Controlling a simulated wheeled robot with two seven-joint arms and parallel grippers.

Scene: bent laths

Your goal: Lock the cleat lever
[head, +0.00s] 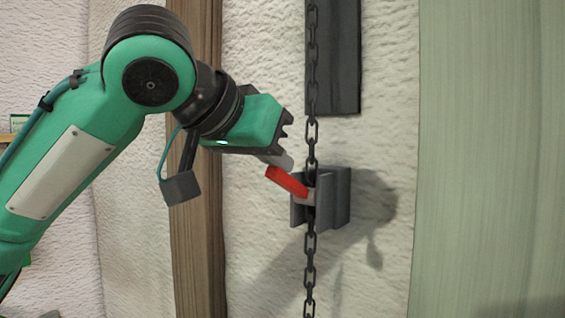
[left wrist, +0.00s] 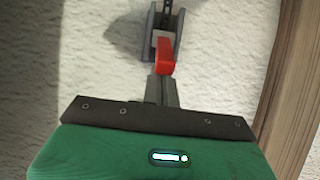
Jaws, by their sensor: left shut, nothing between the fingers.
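The cleat (head: 340,196) is a grey block on the rough white wall, with a dark chain (head: 311,134) running down through it. Its red lever (head: 287,181) sticks out to the left and tilts upward at its outer end. My left gripper (head: 287,163) is shut and empty, with its fingertips just above the lever's outer end. In the left wrist view the shut fingers (left wrist: 162,92) point at the red lever (left wrist: 165,56), at or very near its end; I cannot tell whether they touch. The cleat also shows behind the lever (left wrist: 178,40). My right gripper is not in view.
A dark panel (head: 333,60) is on the wall behind the chain, above the cleat. A brown wooden post (head: 196,255) stands left of the cleat, behind my arm. A pale green panel (head: 490,160) is at the right. The space below the lever looks free.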

